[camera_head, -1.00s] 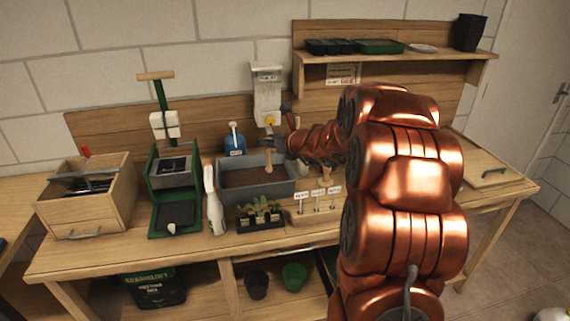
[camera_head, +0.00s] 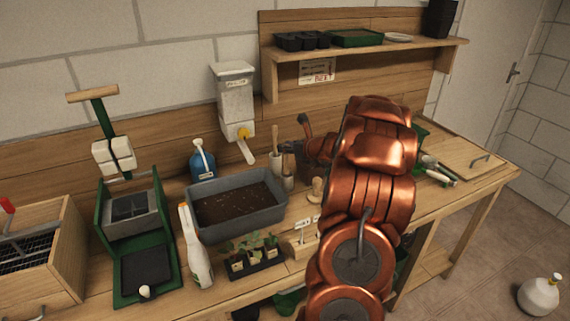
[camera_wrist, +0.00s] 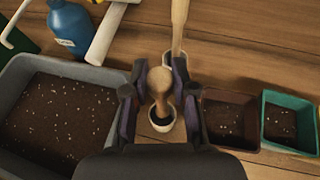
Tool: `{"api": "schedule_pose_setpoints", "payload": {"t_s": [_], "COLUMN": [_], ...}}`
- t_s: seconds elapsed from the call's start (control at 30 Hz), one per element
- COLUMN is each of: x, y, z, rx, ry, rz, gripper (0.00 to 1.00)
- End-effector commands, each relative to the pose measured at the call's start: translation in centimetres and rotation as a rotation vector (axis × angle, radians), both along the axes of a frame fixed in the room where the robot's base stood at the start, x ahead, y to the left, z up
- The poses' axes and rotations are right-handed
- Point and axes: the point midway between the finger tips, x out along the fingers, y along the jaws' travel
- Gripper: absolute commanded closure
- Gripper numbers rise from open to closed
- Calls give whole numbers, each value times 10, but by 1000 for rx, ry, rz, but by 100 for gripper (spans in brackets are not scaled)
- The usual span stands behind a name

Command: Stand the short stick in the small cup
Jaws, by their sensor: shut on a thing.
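My gripper (camera_wrist: 160,95) is shut on the short stick (camera_wrist: 160,85), a pale wooden stick with a rounded top. In the wrist view its lower end overlaps the mouth of a small pale cup (camera_wrist: 162,129); how deep it sits is unclear. My arm hides part of the bench.
The grey soil tub (camera_head: 195,218) stands left of the cups. A brown pot (camera_wrist: 230,120) and a teal pot (camera_wrist: 290,122) are right of my gripper.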

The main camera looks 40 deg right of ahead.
Motion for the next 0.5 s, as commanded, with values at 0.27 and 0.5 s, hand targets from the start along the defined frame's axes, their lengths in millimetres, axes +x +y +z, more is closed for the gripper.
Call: {"api": "schedule_pose_setpoints", "payload": {"t_s": [0.27, 0.5], "x": [-1, -1], "y": [0, 0], "z": [-27, -49], "rx": [4, 1], "ry": [5, 2], "rz": [-2, 1], "gripper": [100, 100]}}
